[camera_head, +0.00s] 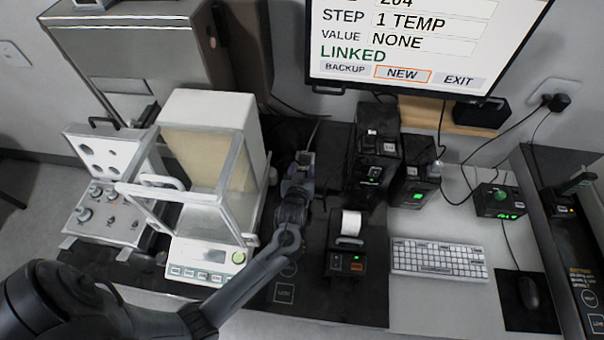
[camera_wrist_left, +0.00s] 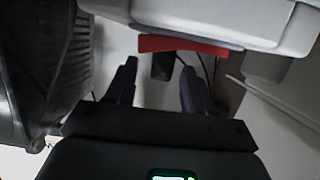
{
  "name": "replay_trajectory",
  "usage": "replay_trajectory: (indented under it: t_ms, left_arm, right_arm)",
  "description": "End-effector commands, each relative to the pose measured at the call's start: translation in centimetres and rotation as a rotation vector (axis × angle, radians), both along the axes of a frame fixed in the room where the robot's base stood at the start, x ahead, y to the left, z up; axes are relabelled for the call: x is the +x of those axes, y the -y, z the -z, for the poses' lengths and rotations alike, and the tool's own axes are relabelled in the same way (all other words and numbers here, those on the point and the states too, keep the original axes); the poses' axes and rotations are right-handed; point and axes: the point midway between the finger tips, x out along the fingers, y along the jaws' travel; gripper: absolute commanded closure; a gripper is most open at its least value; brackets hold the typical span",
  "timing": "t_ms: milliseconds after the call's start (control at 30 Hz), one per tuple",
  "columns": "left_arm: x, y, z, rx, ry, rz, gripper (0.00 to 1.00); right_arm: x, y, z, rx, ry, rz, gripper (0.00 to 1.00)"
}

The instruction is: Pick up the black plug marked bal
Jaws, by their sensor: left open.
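My left gripper (camera_head: 304,160) reaches over the dark mat between the balance (camera_head: 211,253) and the tall black units. In the left wrist view its two fingers (camera_wrist_left: 158,76) are open and apart. A small dark block (camera_wrist_left: 162,66), possibly the black plug, shows between and beyond the fingertips, below a red strip (camera_wrist_left: 190,44); no marking on it is readable. I cannot tell whether the fingers touch it. In the head view the gripper hides that spot. Another black plug (camera_head: 559,102) sits in the wall socket at the right. My right gripper is not in view.
Black units with green displays (camera_head: 374,168) stand close right of the gripper. A printer (camera_head: 346,245) and keyboard (camera_head: 438,258) are nearer the front. A weight case (camera_head: 101,212) is left of the balance. Loose cables run along the wall below the monitor (camera_head: 420,45).

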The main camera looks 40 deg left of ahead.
Motion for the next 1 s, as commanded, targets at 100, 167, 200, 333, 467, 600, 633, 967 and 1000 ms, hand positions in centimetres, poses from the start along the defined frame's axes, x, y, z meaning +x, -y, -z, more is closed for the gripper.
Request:
replay_trajectory:
  t_ms: [100, 167, 200, 333, 467, 600, 633, 967, 1000]
  left_arm:
    - [0.79, -0.57, 0.30, 0.001, -0.001, 0.000, 0.47]
    - [0.96, -0.69, 0.34, 0.001, -0.001, -0.001, 0.47]
    - [1.01, -0.72, 0.35, 0.001, -0.001, -0.001, 0.47]
    - [1.00, -0.72, 0.35, 0.000, 0.000, 0.000, 0.47]
    - [0.99, -0.71, 0.36, 0.000, 0.000, 0.000, 0.56]
    - [0.99, -0.70, 0.35, 0.000, 0.000, 0.000, 0.77]
    - [0.98, -0.69, 0.36, 0.000, 0.000, 0.000, 0.82]
    - [0.98, -0.69, 0.34, 0.000, 0.000, 0.000, 1.00]
    - [0.98, -0.68, 0.32, 0.000, 0.000, 0.000, 1.00]
  right_arm:
    - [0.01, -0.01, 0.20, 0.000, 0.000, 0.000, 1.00]
    - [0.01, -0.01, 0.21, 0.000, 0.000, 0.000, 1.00]
    - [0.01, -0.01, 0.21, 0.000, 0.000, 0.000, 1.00]
    - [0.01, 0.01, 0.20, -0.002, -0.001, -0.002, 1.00]
    - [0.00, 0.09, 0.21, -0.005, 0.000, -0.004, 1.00]
    - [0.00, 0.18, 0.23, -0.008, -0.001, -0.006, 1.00]
    - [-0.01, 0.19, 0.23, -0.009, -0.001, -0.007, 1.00]
    - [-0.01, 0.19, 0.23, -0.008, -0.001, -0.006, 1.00]
    - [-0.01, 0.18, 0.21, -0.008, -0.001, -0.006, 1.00]
